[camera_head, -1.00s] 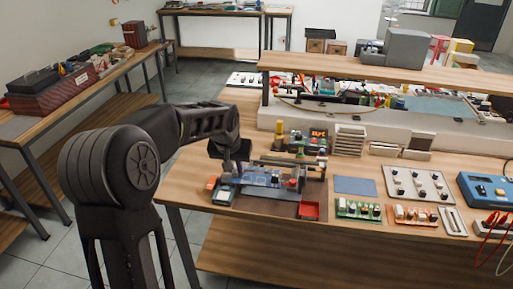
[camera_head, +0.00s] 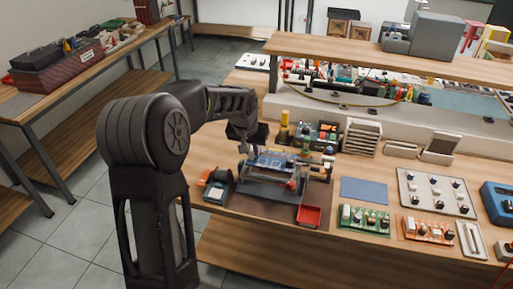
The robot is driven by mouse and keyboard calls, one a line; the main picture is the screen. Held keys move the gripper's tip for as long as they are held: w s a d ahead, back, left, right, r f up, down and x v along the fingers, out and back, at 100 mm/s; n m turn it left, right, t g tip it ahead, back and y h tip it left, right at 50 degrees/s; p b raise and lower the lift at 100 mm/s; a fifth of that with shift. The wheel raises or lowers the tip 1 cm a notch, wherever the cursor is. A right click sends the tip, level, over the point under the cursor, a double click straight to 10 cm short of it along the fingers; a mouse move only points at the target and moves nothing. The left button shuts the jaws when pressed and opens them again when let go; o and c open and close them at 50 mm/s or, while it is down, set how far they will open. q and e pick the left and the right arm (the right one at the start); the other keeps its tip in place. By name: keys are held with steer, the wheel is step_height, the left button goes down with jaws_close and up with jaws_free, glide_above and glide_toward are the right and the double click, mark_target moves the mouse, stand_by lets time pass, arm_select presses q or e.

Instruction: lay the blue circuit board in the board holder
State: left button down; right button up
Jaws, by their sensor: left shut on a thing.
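The blue circuit board (camera_head: 272,159) is at my left gripper (camera_head: 250,151), which is shut on its left end. The board looks tilted and shows above the back part of the board holder (camera_head: 272,191). The holder is a metal frame with rails, standing on a brown mat on the wooden bench. The gripper's fingertips are small and dark here, and partly hidden by the gripper's own body. I cannot tell whether the board touches the holder. My right gripper is out of view.
A red tray (camera_head: 309,216) and a dark tool with a spool (camera_head: 218,186) flank the holder in front. A flat blue pad (camera_head: 363,190), a green board (camera_head: 364,219) and an orange board (camera_head: 428,231) lie to the right. A shelf (camera_head: 400,60) overhangs the back.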

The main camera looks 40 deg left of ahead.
mark_target(252, 158)
arm_select(q)
steer(key=shift+w+f, duration=0.1)
steer(key=shift+f, duration=0.05)
steer(key=shift+f+b, duration=1.3)
steer(key=shift+f, duration=0.4)
steer(key=shift+f+b, duration=0.15)
steer(key=shift+b, duration=0.2)
stand_by(1.1)
stand_by(0.4)
